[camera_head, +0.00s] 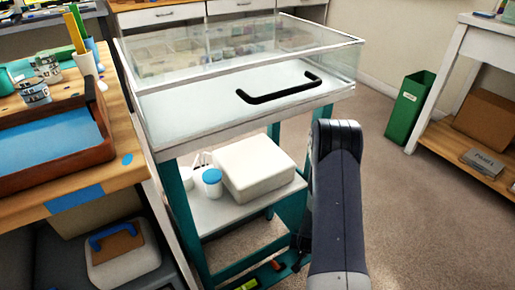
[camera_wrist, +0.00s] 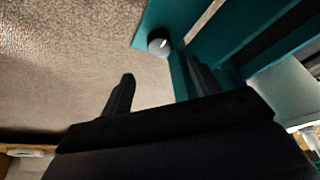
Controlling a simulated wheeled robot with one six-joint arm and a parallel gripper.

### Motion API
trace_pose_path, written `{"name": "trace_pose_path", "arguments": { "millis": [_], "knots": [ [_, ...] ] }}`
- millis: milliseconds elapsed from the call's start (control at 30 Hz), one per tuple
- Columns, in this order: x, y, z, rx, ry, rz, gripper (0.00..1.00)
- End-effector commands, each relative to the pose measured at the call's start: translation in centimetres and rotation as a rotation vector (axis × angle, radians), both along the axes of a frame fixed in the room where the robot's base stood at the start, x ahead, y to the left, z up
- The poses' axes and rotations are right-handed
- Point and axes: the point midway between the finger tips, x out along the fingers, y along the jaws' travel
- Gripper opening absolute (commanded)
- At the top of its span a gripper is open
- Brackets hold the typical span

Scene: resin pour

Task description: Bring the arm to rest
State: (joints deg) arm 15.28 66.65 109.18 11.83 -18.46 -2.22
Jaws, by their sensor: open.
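My arm (camera_head: 336,200) rises from the bottom of the head view and stands in front of the right side of a teal cart. Its end is hidden behind the arm link in that view. In the wrist view my gripper (camera_wrist: 160,86) shows two dark fingers spread apart with nothing between them. Carpet and a teal cart leg (camera_wrist: 180,75) with a round caster (camera_wrist: 158,46) lie beyond the fingers. The right finger overlaps the teal leg in the picture; I cannot tell whether it touches.
The teal cart carries a clear case (camera_head: 235,107) with a black handle (camera_head: 278,89). A white box (camera_head: 258,168) and a blue-lidded jar (camera_head: 212,182) stand on its shelf. A wooden bench (camera_head: 130,150) is left. A green bin (camera_head: 408,112) stands right. Carpet between is clear.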

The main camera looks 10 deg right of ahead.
Motion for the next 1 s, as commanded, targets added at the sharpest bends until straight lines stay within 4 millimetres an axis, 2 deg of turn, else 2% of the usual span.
{"name": "trace_pose_path", "arguments": {
  "millis": [33, 200, 500, 600, 1000],
  "knots": [
    [0.3, -0.1, -1.3, 0.0, 0.001, 0.0, 0.59],
    [1.4, -0.7, -4.4, 0.001, 0.002, -0.001, 0.59],
    [2.9, -1.4, -8.3, 0.001, 0.002, -0.001, 0.59],
    [3.2, -1.5, -8.8, 0.0, 0.001, 0.0, 0.59],
    [3.1, -1.5, -8.4, 0.0, 0.001, 0.011, 0.59]
  ]
}}
